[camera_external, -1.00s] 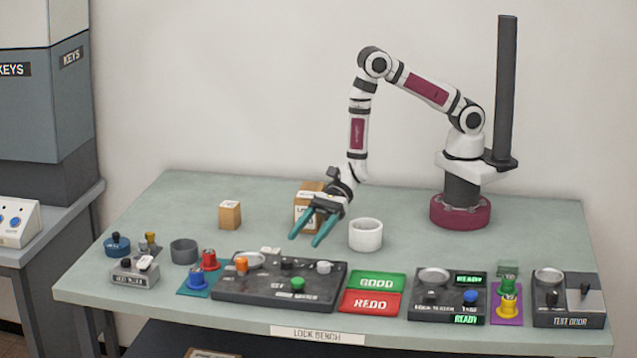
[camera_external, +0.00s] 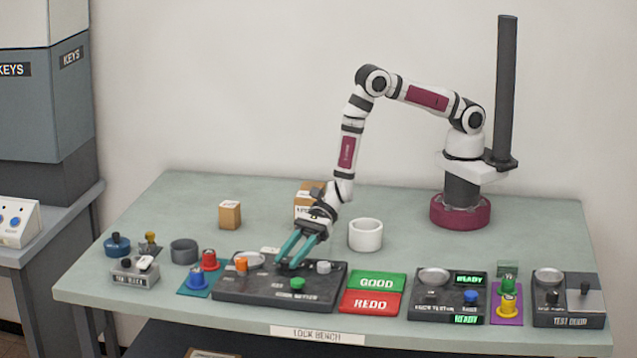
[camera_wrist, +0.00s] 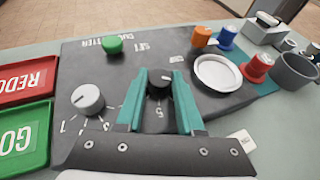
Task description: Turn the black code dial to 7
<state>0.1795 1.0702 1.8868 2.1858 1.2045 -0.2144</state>
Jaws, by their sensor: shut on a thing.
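The black code dial (camera_wrist: 160,82) sits on the dark code setter panel (camera_wrist: 205,110), with a white pointer mark on its top and a printed 5 just below it in the wrist view. My gripper (camera_wrist: 160,78) has its two teal fingers on either side of the dial and is shut on it. In the external view my gripper (camera_external: 285,264) reaches down to the panel (camera_external: 235,290), and its fingers mostly hide the dial. The other printed digits around the dial are hidden by the fingers.
On the same panel are a grey knob (camera_wrist: 88,99), a green button (camera_wrist: 112,45), an orange knob (camera_wrist: 203,36) and a pale round dish (camera_wrist: 217,72). Green GOOD (camera_external: 376,281) and red REDO (camera_external: 370,303) trays lie right of the panel. A white cup (camera_external: 365,235) stands behind.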

